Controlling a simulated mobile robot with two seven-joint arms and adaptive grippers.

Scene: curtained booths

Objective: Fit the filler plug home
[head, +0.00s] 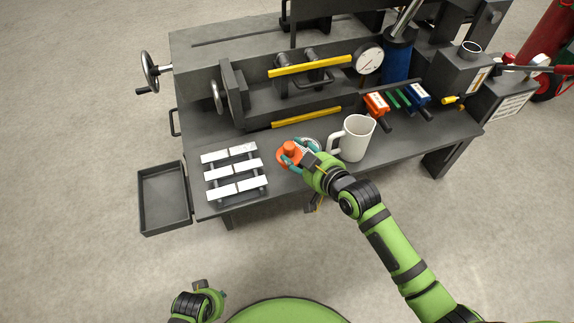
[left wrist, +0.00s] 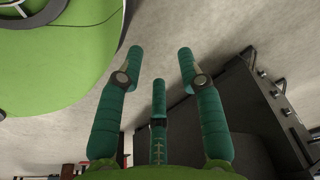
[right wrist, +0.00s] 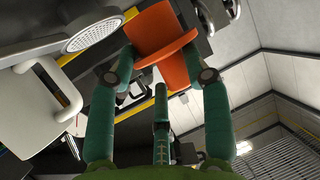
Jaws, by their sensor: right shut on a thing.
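The orange plug (head: 290,147), with a wide flange and a narrower knob, is in my right gripper (head: 299,156) at the front of the bench. In the right wrist view the plug (right wrist: 152,30) is between the teal fingertips (right wrist: 158,72), its flange against them. A round grey perforated disc (right wrist: 92,33) is beside it, and mostly hidden by my gripper in the head view. An open round port (head: 471,47) tops the grey tank at the back right, far from the plug. My left gripper (left wrist: 158,65) is open and empty, low and away from the bench.
A white jug (head: 356,138) stands just right of my right gripper. A rack of white plates (head: 234,172) lies to its left. An empty grey tray (head: 164,198) hangs off the bench's left end. A vise, gauge (head: 368,58) and colored levers (head: 398,99) stand behind.

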